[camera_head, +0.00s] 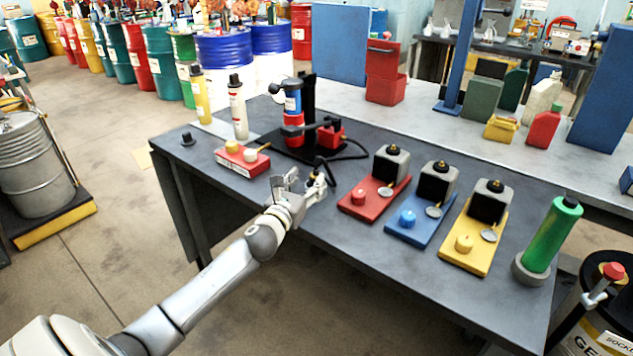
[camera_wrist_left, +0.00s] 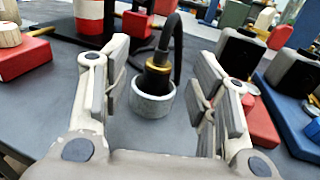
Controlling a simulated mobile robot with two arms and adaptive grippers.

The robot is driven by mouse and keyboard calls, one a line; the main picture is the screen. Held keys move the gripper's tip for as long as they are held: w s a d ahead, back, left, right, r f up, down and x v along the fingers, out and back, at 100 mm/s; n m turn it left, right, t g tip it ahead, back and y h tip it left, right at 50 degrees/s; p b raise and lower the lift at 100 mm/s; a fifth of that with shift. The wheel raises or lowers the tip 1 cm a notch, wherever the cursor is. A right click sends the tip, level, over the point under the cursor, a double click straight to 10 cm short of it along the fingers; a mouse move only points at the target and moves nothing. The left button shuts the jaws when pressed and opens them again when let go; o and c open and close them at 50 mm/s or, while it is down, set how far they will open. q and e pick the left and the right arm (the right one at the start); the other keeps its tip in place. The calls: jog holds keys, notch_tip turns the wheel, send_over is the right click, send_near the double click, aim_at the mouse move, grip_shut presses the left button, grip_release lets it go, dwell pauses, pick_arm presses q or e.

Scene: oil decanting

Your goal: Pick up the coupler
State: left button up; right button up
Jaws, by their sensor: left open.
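The coupler (camera_wrist_left: 158,74) is a black fitting with a brass band on the end of a black hose. It stands upright in a grey ring-shaped holder (camera_wrist_left: 152,103) on the dark table. In the head view the coupler (camera_head: 319,163) shows only in part behind my left gripper (camera_head: 303,182). In the left wrist view the fingers of my left gripper (camera_wrist_left: 163,72) are spread wide, one on each side of the coupler, with clear gaps. Nothing is between the pads close enough to be held. My right gripper is not in view.
Red (camera_head: 356,207), blue (camera_head: 403,233) and yellow (camera_head: 466,264) plates with canisters stand to the right. A green bottle (camera_head: 552,235) is at the table's right end.

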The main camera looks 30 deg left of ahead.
aim_at(315, 172)
pick_arm(q)
jog(key=shift+w+a, duration=0.1)
jog(key=shift+w, duration=0.35)
jog(key=shift+w+f, duration=0.1)
jog(key=shift+w, duration=0.3)
jog(key=w, duration=0.4)
jog(key=shift+a+p, duration=0.25)
jog(key=shift+p, duration=0.05)
jog(key=shift+w, duration=0.25)
jog(key=shift+w+a, duration=0.1)
grip_shut()
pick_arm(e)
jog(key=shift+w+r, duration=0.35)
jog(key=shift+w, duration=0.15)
